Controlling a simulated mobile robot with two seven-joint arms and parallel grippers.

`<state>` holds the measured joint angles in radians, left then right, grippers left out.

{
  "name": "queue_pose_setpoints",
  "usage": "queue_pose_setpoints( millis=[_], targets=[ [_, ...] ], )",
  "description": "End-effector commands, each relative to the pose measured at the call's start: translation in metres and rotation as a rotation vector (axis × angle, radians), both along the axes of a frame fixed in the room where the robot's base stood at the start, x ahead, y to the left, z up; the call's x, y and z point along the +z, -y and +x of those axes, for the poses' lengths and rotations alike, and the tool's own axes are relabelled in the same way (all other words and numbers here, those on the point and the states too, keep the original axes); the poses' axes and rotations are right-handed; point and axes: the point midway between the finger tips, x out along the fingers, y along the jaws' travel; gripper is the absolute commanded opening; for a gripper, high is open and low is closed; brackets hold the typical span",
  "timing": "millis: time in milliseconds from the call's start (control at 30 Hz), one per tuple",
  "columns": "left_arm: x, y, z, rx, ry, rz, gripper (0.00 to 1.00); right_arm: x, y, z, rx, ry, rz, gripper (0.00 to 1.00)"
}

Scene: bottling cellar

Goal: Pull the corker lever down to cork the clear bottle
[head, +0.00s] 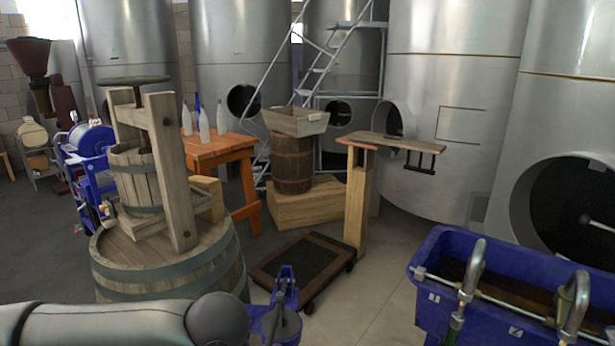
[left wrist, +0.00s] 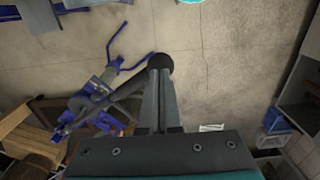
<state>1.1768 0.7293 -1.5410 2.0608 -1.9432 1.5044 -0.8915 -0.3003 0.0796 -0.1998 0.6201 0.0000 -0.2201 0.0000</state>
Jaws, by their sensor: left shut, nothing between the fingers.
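A blue corker (head: 291,297) stands at the bottom middle of the head view, cut off by the frame edge. It also shows in the left wrist view (left wrist: 80,103), on the left, seen from above. Its dark lever (left wrist: 125,90) slants up and right to a round black knob (left wrist: 160,62). My left gripper (left wrist: 158,80) is shut and empty, its fingertips right at the knob in this view; I cannot tell whether they touch it. In the head view only my left arm shows, at the bottom left. I cannot make out a clear bottle in the corker. My right gripper is not in view.
A barrel (head: 170,262) with a wooden press stands left. A dark wheeled dolly (head: 303,268) lies behind the corker. A blue tub (head: 470,300) with metal spouts is at the lower right. Several bottles stand on an orange table (head: 215,150). Floor between dolly and tub is clear.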

Motion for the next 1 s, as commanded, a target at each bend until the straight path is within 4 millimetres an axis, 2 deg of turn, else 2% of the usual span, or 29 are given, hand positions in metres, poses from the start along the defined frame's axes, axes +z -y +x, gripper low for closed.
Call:
queue_pose_setpoints(
  millis=[167, 600, 1000],
  targets=[
    [-0.003, 0.000, -0.001, -0.001, -0.002, -0.001, 0.00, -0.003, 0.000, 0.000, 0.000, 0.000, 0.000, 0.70],
    [-0.028, 0.001, -0.011, -0.003, -0.008, -0.001, 0.00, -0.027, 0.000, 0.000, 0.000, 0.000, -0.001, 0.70],
    [-0.028, 0.001, -0.011, -0.003, -0.006, -0.001, 0.00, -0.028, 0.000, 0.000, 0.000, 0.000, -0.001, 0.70]
  ],
)
